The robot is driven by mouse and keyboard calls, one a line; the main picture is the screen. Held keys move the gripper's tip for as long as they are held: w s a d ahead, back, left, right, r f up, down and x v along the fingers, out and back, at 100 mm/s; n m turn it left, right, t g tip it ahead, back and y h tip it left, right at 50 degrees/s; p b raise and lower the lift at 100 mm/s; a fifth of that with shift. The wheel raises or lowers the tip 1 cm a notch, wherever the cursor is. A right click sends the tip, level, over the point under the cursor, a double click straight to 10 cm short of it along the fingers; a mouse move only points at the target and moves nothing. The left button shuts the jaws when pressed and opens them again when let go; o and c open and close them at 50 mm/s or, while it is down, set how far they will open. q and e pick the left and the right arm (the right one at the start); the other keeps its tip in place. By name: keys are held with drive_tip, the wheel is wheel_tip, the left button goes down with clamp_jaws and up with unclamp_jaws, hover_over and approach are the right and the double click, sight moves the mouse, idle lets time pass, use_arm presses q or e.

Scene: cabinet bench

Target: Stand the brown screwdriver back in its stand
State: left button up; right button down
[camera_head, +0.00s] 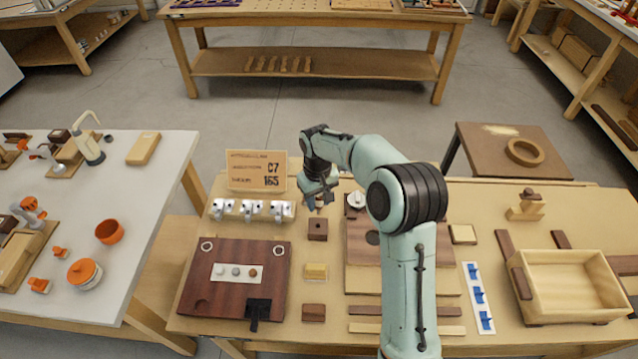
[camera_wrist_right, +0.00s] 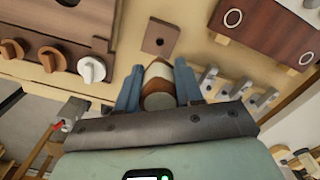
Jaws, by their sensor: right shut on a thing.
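My right gripper (camera_head: 318,200) is above the workbench, just behind a small dark brown block with a hole (camera_head: 317,228), which looks like the stand. In the right wrist view, the blue fingers of the right gripper (camera_wrist_right: 158,88) are shut on a short rounded piece, brown with a white band, seemingly the brown screwdriver (camera_wrist_right: 158,94). Its tip is hidden. The brown block (camera_wrist_right: 155,38) lies ahead of the fingers, its round hole empty and apart from the held piece. In the head view, the gripper mostly hides the screwdriver. My left gripper is not in view.
A wooden rack with white pieces (camera_head: 250,211) stands left of the gripper, with a sign (camera_head: 257,171) behind it. A dark board (camera_head: 236,280) lies front left. A panel with knobs (camera_wrist_right: 40,60) is close by. A wooden tray (camera_head: 570,284) is at the right.

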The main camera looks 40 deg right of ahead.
sight(318, 220)
drive_tip(key=shift+w+d, duration=0.15)
drive_tip(key=shift+w, duration=0.05)
drive_tip(key=shift+s+f+b, duration=0.2)
drive_tip(key=shift+f+b, duration=0.1)
drive_tip(key=shift+f, duration=0.3)
wheel_tip(318, 220, down, 3)
drive_tip(key=shift+f+b, duration=0.15)
drive_tip(key=shift+b, duration=0.65)
drive_tip(key=shift+f+b, duration=0.3)
drive_tip(key=shift+f, duration=0.6)
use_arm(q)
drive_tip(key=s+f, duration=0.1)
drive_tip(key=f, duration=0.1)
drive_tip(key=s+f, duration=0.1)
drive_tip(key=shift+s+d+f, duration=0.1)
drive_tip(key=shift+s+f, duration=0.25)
use_arm(e)
drive_tip(key=shift+w, duration=0.1)
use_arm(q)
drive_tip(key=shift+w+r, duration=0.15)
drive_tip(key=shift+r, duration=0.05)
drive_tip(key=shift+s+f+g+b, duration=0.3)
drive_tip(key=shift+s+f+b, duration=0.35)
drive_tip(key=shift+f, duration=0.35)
use_arm(e)
drive_tip(key=shift+f, duration=1.9)
drive_tip(key=shift+c, duration=1.2)
unclamp_jaws()
